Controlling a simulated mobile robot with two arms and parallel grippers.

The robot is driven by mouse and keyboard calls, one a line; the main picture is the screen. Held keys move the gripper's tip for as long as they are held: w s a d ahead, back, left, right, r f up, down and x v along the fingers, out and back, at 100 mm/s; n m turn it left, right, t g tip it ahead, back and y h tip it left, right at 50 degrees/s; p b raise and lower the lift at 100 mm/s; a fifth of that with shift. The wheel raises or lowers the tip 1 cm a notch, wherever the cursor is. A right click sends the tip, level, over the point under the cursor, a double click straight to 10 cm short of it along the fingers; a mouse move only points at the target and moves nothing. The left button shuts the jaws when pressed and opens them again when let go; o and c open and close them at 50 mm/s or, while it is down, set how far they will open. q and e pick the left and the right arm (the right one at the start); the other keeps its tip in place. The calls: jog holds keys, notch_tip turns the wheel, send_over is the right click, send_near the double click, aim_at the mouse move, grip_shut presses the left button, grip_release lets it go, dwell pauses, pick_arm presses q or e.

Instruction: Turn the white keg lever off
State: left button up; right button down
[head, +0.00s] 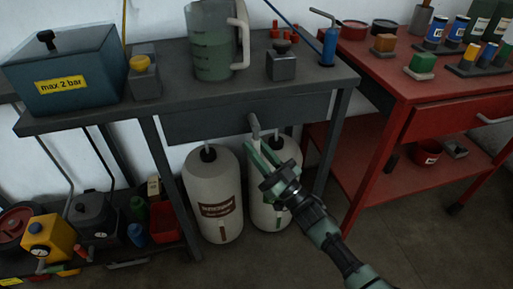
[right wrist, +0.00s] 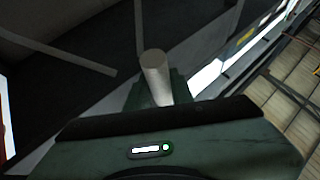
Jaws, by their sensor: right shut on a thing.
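Two white kegs stand on the floor under the dark workbench: a left keg (head: 212,190) with a brown label and black cap, and a right keg (head: 287,151) with a green label. My right gripper (head: 258,147) reaches up in front of the right keg and hides much of it. Its green jaws are shut on a pale grey bar (head: 254,124), which rises above them before the bench front. In the right wrist view the bar's round end (right wrist: 154,62) stands between the jaws. I cannot tell where the bar is fixed. My left gripper is not in view.
The dark workbench (head: 215,120) overhangs the kegs; a jug (head: 211,50) and a blue box (head: 65,78) stand on it. A red table (head: 420,85) stands to the right. The floor in front is clear.

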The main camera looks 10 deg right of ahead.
jog(key=c, duration=1.5)
grip_release()
jog(key=v, duration=0.8)
